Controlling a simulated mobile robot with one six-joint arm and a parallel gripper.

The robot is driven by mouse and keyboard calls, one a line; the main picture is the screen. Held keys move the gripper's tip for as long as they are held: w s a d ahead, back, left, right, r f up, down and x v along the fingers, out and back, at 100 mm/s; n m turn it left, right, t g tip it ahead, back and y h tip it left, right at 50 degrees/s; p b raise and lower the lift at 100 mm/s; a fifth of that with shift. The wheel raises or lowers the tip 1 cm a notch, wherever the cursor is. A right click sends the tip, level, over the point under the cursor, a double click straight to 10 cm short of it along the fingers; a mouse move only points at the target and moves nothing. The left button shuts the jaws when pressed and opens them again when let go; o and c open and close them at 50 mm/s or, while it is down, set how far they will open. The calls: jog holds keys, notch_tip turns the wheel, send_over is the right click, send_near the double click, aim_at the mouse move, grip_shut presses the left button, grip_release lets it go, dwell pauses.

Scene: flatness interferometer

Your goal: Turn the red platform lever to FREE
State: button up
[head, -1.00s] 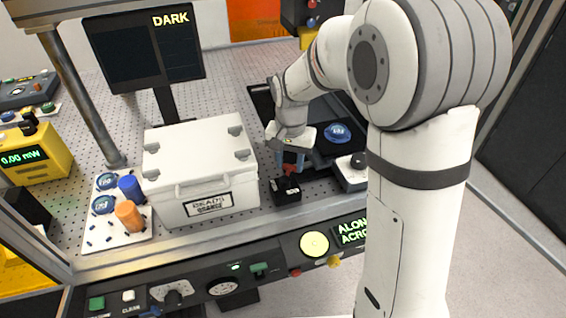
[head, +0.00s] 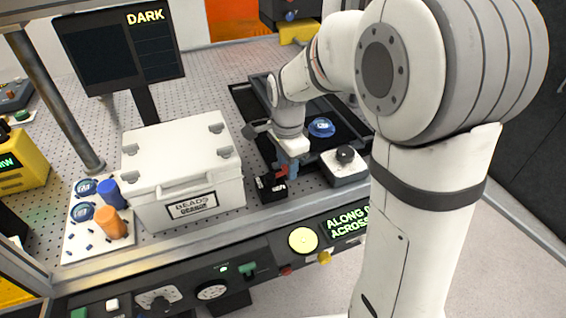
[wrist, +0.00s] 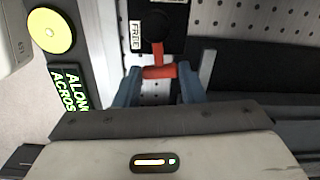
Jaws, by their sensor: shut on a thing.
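The red platform lever (wrist: 158,70) shows in the wrist view as a red stem with a crossbar handle. It comes out of a black block (wrist: 172,14) with a FREE label (wrist: 136,35) beside the stem on the left. My gripper (wrist: 158,88) has its blue-grey fingers on both sides of the handle, shut on it. In the head view my gripper (head: 288,170) is low at the right side of the small black block (head: 272,194), with a little red of the lever showing between them. The fingers and arm partly hide the lever there.
A white lidded box (head: 180,160) stands close on the left of the lever. A white unit with a black knob (head: 346,168) stands close on the right. A dark tray with a blue-topped piece (head: 321,127) lies behind. The control panel (head: 215,272) runs along the front.

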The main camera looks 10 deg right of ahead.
jog(key=shift+s+m, duration=0.25)
jog(key=shift+m, duration=0.15)
jog(key=shift+d, duration=0.1)
jog(key=o, duration=1)
notch_tip(320, 180, up, 8)
jog(key=shift+f, duration=0.1)
dwell(0.4)
